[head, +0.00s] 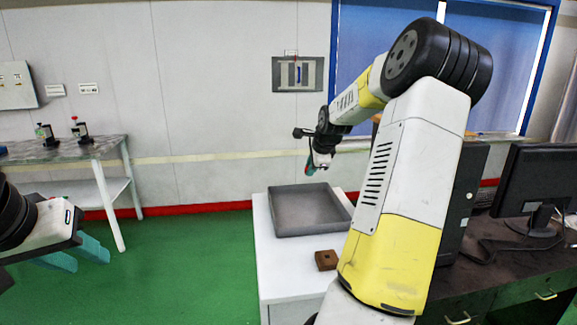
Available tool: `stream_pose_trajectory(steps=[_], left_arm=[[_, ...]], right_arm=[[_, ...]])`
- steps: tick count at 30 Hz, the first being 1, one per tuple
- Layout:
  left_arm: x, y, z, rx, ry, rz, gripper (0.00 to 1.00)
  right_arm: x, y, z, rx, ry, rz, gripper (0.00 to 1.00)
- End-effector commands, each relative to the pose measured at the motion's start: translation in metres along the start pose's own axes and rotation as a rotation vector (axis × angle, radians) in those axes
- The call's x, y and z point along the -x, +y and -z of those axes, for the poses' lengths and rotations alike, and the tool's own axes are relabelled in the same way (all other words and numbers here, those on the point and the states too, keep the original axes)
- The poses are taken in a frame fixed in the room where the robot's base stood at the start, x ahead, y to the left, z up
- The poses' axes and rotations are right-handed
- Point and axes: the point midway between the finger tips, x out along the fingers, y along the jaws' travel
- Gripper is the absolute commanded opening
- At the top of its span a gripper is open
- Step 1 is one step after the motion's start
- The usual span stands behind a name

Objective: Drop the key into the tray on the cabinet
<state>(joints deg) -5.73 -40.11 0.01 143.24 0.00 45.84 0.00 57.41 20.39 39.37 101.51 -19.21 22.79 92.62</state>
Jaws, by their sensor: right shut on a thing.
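The grey tray (285,228) lies on the white cabinet (284,268); its visible floor looks empty. My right gripper (310,170) is above the back edge of the tray, apart from it, with teal fingertips pointing down. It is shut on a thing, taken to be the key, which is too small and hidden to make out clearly. My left gripper (80,254) is at the lower left, open and empty, above the green floor and far from the cabinet.
A brown block (326,260) sits on the cabinet in front of the tray. A dark desk (505,262) with a monitor (540,180) stands at the right. A side table (105,150) with small devices stands at the left. Green floor is free between the table and cabinet.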

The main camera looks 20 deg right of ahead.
Motion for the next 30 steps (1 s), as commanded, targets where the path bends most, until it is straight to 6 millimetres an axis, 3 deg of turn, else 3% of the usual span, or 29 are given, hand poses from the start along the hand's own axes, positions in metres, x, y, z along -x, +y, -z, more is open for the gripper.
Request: stream_pose_trajectory(steps=[30], left_arm=[[0.0, 0.0, 0.0, 0.0, 0.0, 0.0, 0.36]], right_arm=[[-0.086, 0.069, 0.011, 0.002, -0.003, -0.003, 0.0]])
